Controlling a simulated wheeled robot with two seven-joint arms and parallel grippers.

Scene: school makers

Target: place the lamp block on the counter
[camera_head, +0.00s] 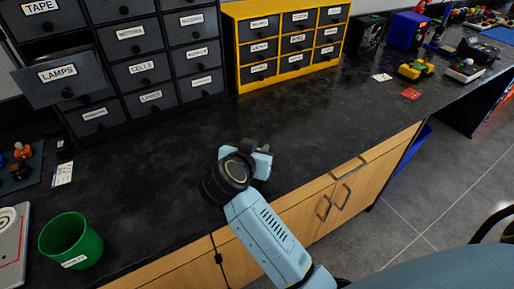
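The black counter (160,160) runs across the view. My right gripper (259,154) is over the counter near its front edge. The round dark wrist joint partly covers it, so its finger gap and anything between the fingers cannot be made out. I cannot pick out a lamp block. The drawer labelled LAMPS (60,92) is pulled out of the dark drawer cabinet at the upper left; its inside is hidden from this angle. My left gripper is not in view.
A green bin (71,241) stands at the lower left. Small coloured parts (22,151) sit on a dark mat at the left edge. A yellow drawer unit (236,50) stands at the back. The middle counter is clear.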

